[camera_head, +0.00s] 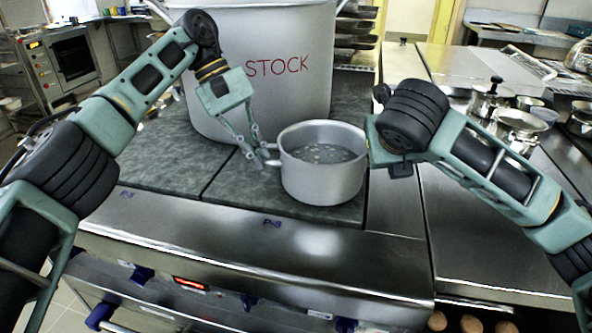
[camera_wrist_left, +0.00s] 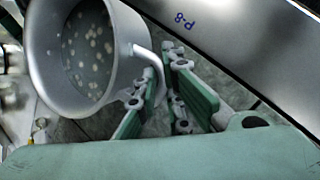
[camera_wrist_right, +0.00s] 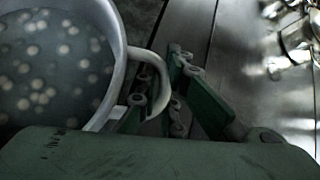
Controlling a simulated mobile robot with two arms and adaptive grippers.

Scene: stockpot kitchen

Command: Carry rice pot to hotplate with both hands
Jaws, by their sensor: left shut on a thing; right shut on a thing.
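The rice pot (camera_head: 322,180) is a small grey metal pot holding liquid with pale bits. It is at the front right of the dark hotplate surface (camera_head: 150,165); I cannot tell whether it rests on it or hangs just above. My left gripper (camera_head: 262,160) is shut on the pot's left handle; in the left wrist view the fingers (camera_wrist_left: 160,90) close around the handle (camera_wrist_left: 150,62). My right gripper (camera_wrist_right: 168,95) is shut on the other handle (camera_wrist_right: 150,62), seen in the right wrist view. In the head view its fingers are hidden behind my right arm.
A large stockpot (camera_head: 280,70) marked STOCK stands right behind the rice pot. A steel counter (camera_head: 470,215) lies to the right, with several small metal vessels (camera_head: 520,125) farther back. Several eggs (camera_head: 472,323) show at the lower right. The hotplate's left front is clear.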

